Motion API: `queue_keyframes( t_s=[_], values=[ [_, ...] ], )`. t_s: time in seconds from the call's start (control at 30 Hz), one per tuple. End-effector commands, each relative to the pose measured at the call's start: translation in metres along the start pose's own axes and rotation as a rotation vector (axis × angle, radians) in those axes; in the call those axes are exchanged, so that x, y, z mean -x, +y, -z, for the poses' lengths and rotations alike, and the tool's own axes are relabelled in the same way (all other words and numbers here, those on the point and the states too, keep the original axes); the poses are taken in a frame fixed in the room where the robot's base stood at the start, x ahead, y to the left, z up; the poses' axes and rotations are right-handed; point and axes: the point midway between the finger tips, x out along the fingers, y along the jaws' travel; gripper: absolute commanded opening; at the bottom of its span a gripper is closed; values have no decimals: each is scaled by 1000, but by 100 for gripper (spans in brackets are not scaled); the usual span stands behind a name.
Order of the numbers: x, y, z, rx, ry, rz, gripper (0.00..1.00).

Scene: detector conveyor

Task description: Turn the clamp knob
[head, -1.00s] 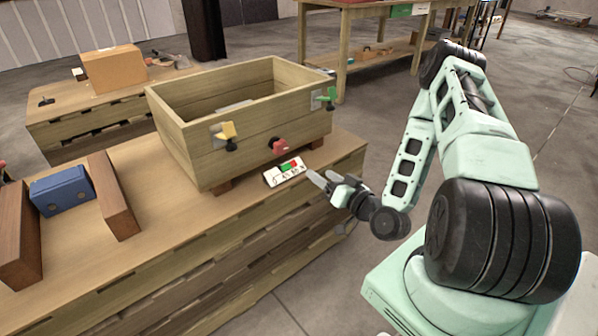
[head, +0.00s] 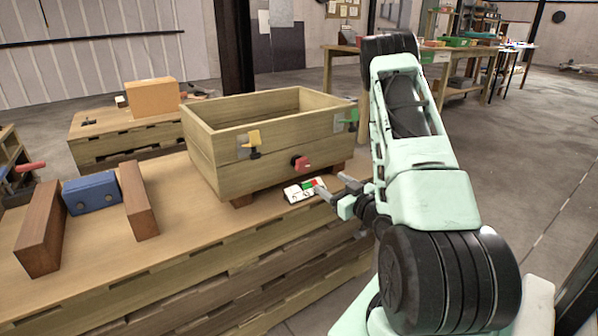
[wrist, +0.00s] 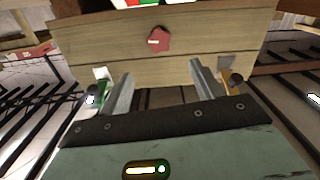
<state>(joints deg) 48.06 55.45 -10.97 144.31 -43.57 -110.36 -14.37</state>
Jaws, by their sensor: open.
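A red knob (head: 300,163) sits low on the front face of an open wooden box (head: 215,150). The knob also shows at the top of the wrist view (wrist: 158,39), ahead of the fingers. A yellow handle (head: 252,140) is on a plate to its left, and a green handle (head: 350,119) is near the right corner. Which of these is the clamp knob I cannot tell. My gripper (head: 331,187) is open and empty, in front of the box and to the lower right of the red knob, apart from it. The wrist view also shows its two spread fingers (wrist: 160,72).
A small card with green and red patches (head: 299,192) lies on the bench in front of the box, close to my fingers. A blue block (head: 91,194) stands between two brown blocks (head: 40,230) (head: 138,203) at the left. The bench top between them and the box is clear.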

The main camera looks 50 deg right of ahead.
Motion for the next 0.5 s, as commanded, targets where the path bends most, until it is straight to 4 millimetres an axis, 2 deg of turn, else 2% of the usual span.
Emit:
queue_keyframes(
  t_s=[0.07,0.5],
  values=[
    [-4,0,-7,4,2,2,65],
    [-23,-1,-7,2,2,3,65]
  ],
)
